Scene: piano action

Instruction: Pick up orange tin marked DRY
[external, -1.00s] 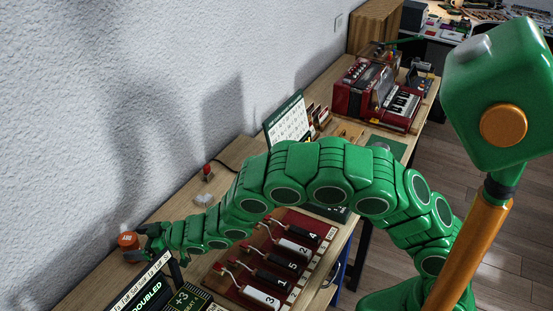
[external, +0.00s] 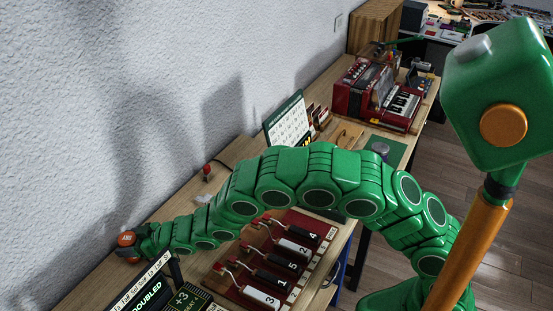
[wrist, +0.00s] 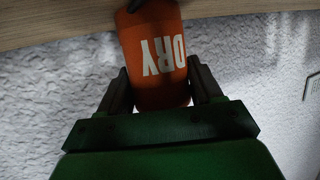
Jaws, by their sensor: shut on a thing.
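The orange tin (external: 127,240) is at the far left end of the bench, near the wall. In the wrist view the tin (wrist: 155,60) shows white letters reading DRY, upside down in the picture. My gripper (external: 138,241) reaches it from the right in the external view. In the wrist view my gripper (wrist: 160,88) has one dark finger against each side of the tin and is shut on it. The tin's far end reaches the top edge of the wrist view, close to the wooden surface. I cannot tell whether it still touches the bench.
The textured white wall (external: 120,100) is close behind the tin. A dark display (external: 145,292) reading DOUBLED stands just in front. A red board (external: 265,265) with numbered levers lies under my arm. A calendar (external: 287,122) and a red accordion-like instrument (external: 378,92) stand farther along.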

